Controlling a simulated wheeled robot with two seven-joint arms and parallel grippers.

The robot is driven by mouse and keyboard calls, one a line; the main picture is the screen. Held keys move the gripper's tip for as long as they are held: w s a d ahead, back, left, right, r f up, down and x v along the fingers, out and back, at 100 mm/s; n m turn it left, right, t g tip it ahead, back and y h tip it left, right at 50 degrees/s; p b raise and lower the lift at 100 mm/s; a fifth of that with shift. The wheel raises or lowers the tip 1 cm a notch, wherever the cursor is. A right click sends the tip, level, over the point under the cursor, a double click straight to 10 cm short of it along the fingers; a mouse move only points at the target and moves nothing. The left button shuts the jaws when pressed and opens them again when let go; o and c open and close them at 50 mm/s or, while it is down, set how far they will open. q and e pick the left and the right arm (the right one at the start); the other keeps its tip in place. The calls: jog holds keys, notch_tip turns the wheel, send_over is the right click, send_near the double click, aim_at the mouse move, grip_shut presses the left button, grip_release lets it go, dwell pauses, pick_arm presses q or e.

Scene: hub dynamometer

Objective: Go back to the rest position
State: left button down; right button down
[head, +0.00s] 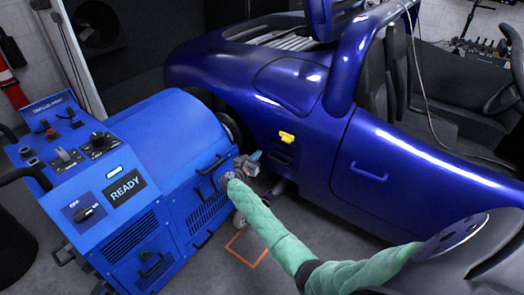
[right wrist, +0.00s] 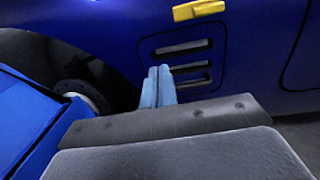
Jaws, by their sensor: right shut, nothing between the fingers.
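My right arm, in a green quilted sleeve, reaches from the lower right of the head view. Its gripper (head: 255,157) is between the blue dynamometer (head: 170,130) and the blue car (head: 300,90). In the right wrist view, the two light-blue fingers (right wrist: 158,86) lie together, with nothing between them. They point toward the slotted vent (right wrist: 188,66) in the car's side. I cannot tell the exact gap to the car. My left gripper is not in view.
The dynamometer's front has a READY sign (head: 124,188) and an OFF/ON knob (head: 84,214). A yellow handle (head: 287,137) sits on the car's side above the vent. An orange floor outline (head: 247,250) lies below the gripper. Grey floor is clear around it.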

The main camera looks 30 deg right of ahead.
jog(key=shift+s+a, duration=0.25)
jog(key=shift+a, duration=0.25)
